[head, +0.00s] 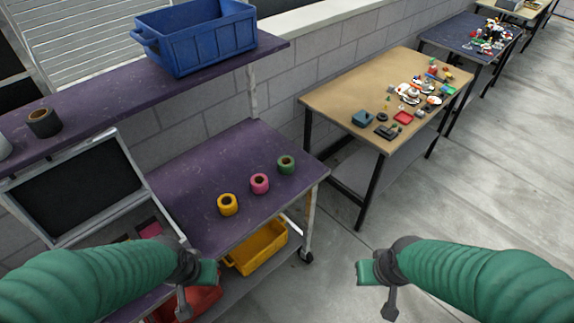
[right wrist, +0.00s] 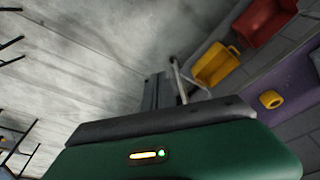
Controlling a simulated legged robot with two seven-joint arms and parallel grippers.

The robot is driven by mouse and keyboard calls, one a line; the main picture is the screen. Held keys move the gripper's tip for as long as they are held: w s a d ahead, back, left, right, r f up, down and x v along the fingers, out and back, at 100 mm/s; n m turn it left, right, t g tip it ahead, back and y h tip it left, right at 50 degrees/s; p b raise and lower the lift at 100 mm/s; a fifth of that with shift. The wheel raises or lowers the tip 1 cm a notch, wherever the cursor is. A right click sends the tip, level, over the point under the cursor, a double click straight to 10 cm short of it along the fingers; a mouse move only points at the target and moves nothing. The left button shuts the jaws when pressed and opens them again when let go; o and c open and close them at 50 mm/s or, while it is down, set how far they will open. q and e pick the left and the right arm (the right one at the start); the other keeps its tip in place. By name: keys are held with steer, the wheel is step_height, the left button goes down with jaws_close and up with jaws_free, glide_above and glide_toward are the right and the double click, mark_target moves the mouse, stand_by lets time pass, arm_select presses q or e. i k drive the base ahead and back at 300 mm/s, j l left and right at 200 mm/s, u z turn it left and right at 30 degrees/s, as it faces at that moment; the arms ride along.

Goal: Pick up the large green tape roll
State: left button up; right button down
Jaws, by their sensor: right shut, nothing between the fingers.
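The green tape roll (head: 286,165) stands on the purple table (head: 225,172), near its right corner, at the end of a row with a pink roll (head: 259,183) and a yellow roll (head: 227,204). My left gripper (head: 198,278) is in front of the table, apart from the rolls; its fingers do not show clearly. My right gripper (head: 378,283) is over the floor, right of the table, shut and empty. The yellow roll also shows in the right wrist view (right wrist: 270,99); the green roll does not.
A blue crate (head: 205,40) and a dark roll (head: 43,122) sit on the upper shelf. A yellow bin (head: 258,247) and a red bin (head: 190,302) sit below the table. A tan table (head: 340,95) with small items stands right. Concrete floor between is clear.

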mark_target(286, 163)
steer(key=i+l+u, duration=0.1)
steer(key=u, duration=0.4)
steer(key=l+u, duration=0.2)
steer(key=u, duration=0.25)
steer(key=i+l+u, duration=0.1)
steer(key=l+u, duration=0.15)
steer(key=u, duration=0.25)
steer(key=i+l+u, duration=0.1)
steer(key=l, duration=0.3)
steer(key=i+l+u, duration=0.1)
steer(key=l, duration=0.35)
steer(key=i+l+u, duration=0.15)
steer(key=l, duration=0.3)
steer(key=i+l+u, duration=0.1)
steer(key=l, duration=0.35)
